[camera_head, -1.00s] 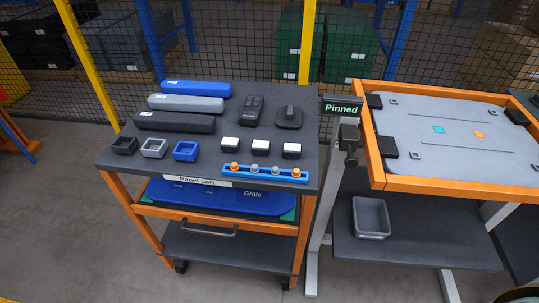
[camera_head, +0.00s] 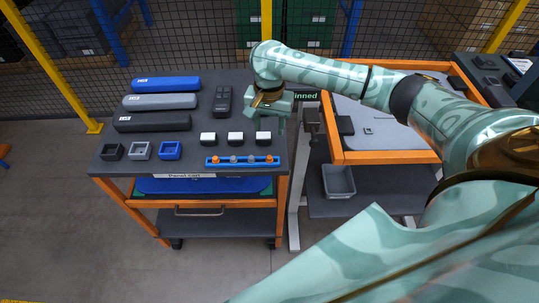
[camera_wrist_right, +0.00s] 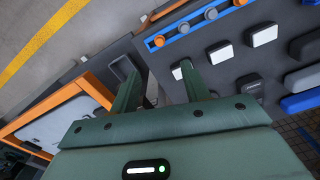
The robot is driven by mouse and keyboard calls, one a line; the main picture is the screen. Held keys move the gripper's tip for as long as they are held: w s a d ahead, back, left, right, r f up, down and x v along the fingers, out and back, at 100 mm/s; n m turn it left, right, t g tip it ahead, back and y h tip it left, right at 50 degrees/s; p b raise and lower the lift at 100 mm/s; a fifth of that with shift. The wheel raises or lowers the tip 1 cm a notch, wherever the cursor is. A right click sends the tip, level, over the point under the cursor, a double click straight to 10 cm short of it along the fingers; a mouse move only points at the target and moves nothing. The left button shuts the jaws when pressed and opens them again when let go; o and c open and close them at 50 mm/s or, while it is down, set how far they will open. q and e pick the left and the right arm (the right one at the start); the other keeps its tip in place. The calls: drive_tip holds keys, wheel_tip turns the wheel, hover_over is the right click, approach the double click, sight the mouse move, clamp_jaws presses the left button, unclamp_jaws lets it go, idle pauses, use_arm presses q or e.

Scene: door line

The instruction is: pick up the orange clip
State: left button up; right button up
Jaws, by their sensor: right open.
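A blue rail (camera_head: 243,163) lies along the front edge of the dark cart top. It holds an orange clip (camera_head: 216,160) at its left end, another orange clip (camera_head: 269,158) at its right end, and grey clips (camera_head: 234,159) between. My right gripper (camera_head: 267,112) is over the cart's right side, behind the rail. In the right wrist view its two fingers (camera_wrist_right: 160,72) are apart with nothing between them. An orange clip (camera_wrist_right: 159,40) also shows there beyond the fingertips, on the rail (camera_wrist_right: 172,37). My left gripper is not in view.
White-topped blocks (camera_head: 235,138) stand just behind the rail. Small open boxes (camera_head: 140,151) and long blue, grey and black cases (camera_head: 165,84) fill the left side. A sign post and an orange-framed table (camera_head: 385,157) stand close at the right.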

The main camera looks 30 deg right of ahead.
drive_tip(key=b, duration=0.2)
hover_over(270, 157)
drive_tip(key=f, duration=0.6)
drive_tip(key=shift+w+f, duration=0.3)
drive_tip(key=shift+f, duration=0.1)
drive_tip(key=f+b, duration=0.2)
drive_tip(key=f, duration=0.1)
drive_tip(key=f+b, duration=0.1)
drive_tip(key=f, duration=0.2)
drive_tip(key=shift+s+a+f+b, duration=0.1)
drive_tip(key=shift+s+b, duration=0.1)
drive_tip(key=shift+b, duration=0.2)
clamp_jaws()
